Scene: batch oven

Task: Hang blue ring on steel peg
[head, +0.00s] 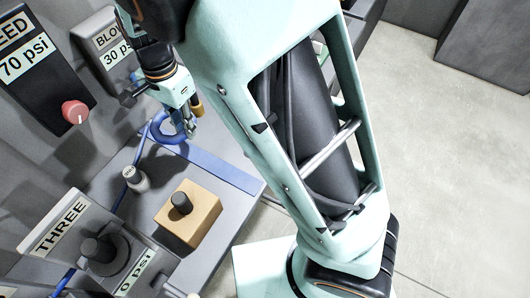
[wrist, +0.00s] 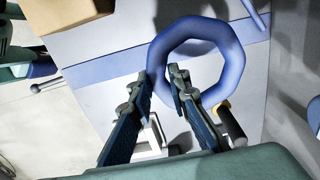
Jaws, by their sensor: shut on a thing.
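The blue ring (head: 161,133) is a thick, smooth loop at the far end of my arm, above the grey bench. My gripper (head: 188,130) is shut on its rim. In the wrist view the ring (wrist: 232,45) stands beyond the fingertips, and my gripper (wrist: 160,80) has its two fingers on either side of the ring's near left rim. The ring's opening is clear.
A tan block (head: 187,222) with a dark knob sits on the bench, below the ring in the head view. A dark knob (head: 97,249) is on the panel marked THREE. Wall panels with a red knob (head: 75,111) stand at left. Open floor (head: 440,180) lies at right.

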